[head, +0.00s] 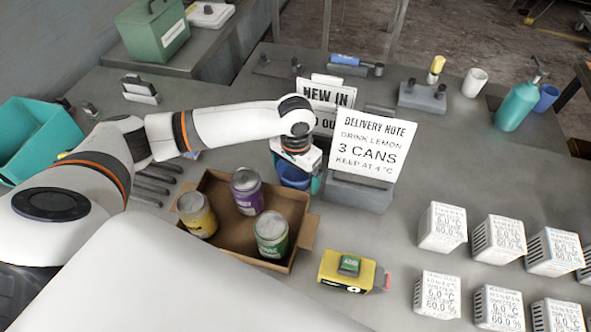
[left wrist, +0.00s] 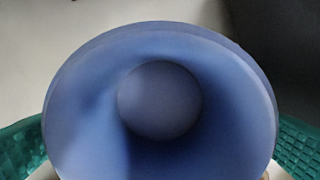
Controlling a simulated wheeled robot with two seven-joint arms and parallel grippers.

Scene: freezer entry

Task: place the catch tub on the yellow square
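My left gripper (head: 293,178) points down at a small blue round tub (head: 294,172) behind the cardboard box. In the left wrist view the blue tub (left wrist: 160,155) fills the middle, seen from above into its hollow. Teal finger pads (left wrist: 160,150) flank it at both sides. Whether they press on it or stand just apart I cannot tell. A larger teal open tub (head: 35,135) stands at the far left, partly behind my arm. I cannot tell which tub is the catch tub. No whole yellow square shows. My right gripper is out of view.
The cardboard box (head: 213,243) holds three cans. Upright note cards, including a delivery note (head: 372,147), stand close right of the gripper. A yellow device (head: 347,271) lies in front. Several white slotted cubes (head: 442,228) stand at right. The counter's centre right is clear.

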